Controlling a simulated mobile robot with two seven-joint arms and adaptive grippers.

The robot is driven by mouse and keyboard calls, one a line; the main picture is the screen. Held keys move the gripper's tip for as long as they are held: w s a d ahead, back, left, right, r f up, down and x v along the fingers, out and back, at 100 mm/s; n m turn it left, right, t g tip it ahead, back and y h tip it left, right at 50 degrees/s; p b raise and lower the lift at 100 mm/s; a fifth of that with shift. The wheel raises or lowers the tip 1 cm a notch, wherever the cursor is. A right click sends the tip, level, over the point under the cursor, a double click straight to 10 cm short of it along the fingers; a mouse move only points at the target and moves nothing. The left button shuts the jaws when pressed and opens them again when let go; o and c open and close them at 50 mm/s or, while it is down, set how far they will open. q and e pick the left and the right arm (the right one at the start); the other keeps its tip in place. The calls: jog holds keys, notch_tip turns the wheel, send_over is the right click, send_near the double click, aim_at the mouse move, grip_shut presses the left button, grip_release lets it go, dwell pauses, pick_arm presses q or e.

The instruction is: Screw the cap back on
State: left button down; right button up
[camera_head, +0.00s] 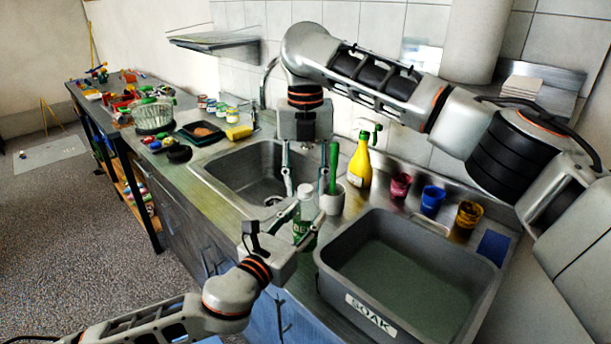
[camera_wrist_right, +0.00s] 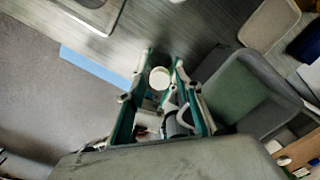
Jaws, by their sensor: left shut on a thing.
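A green bottle (camera_head: 304,222) stands upright at the front edge of the counter, with a pale top (camera_head: 306,189). My left gripper (camera_head: 297,212) is shut on the bottle's body from the left. My right gripper (camera_head: 306,188) hangs from above, pointing down. Its fingers are apart on either side of the bottle's top, and I see nothing held in them. In the right wrist view, my right gripper (camera_wrist_right: 162,60) has a pale round top (camera_wrist_right: 159,78) between its fingers. I cannot tell whether that is a cap. No separate loose cap is clear to me.
A grey SOAK tub (camera_head: 394,318) is to the right, and a sink (camera_head: 240,172) is behind left. A yellow spray bottle (camera_head: 359,163) and several coloured cups stand at the back.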

grip_shut()
jog(key=m, duration=1.4)
jog(key=shift+m, duration=0.4)
jog(key=m, duration=1)
jog(key=shift+o, duration=0.9)
grip_release()
jog(key=shift+f, duration=0.1)
